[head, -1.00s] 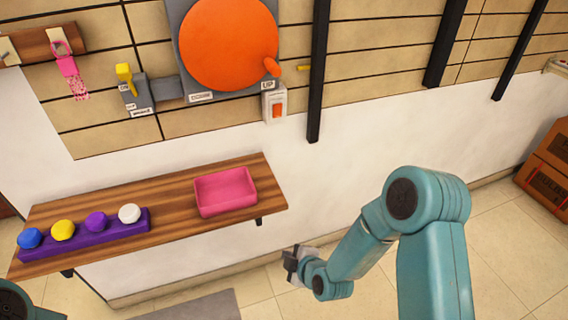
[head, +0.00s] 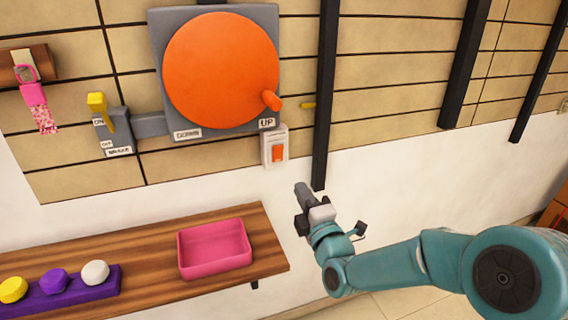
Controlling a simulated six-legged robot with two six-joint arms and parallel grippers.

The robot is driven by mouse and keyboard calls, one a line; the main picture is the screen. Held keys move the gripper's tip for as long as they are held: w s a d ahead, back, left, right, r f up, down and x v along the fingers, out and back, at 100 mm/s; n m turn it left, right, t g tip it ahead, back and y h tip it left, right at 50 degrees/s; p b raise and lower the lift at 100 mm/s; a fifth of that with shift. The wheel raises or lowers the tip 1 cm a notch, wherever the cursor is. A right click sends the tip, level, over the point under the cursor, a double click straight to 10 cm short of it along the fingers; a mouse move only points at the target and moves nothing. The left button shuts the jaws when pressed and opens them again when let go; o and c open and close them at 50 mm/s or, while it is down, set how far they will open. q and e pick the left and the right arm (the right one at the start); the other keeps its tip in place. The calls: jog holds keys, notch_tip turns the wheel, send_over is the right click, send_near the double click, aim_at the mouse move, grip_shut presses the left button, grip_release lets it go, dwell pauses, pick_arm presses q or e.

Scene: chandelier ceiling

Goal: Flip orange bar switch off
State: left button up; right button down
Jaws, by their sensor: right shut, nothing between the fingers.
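A small pale switch box (head: 268,137) with an upright orange bar switch (head: 278,153) is on the wall, just below the "UP" label. My right gripper (head: 302,190) is shut and empty. In the picture it is below and slightly right of the switch, pointing up towards the wall, with a visible gap between them. The switch is not covered by my arm. My left gripper is not in view.
A large orange disc (head: 220,70) with a knob is above the switch. A yellow lever (head: 98,108) is to its left. A dark vertical post (head: 325,100) stands close right. A wooden shelf (head: 150,268) with a pink tray (head: 215,264) is below left.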

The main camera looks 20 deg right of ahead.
aim_at(279, 149)
jog(key=shift+s+a, duration=0.1)
jog(key=shift+s, duration=0.05)
jog(key=w+p, duration=0.1)
jog(key=w, duration=0.3)
jog(key=w+r+p, duration=0.1)
jog(key=w, duration=0.4)
jog(key=w+r+p, duration=0.1)
jog(key=w, duration=0.3)
jog(key=shift+w+a, duration=0.2)
jog(key=shift+w, duration=0.2)
jog(key=shift+r, duration=0.1)
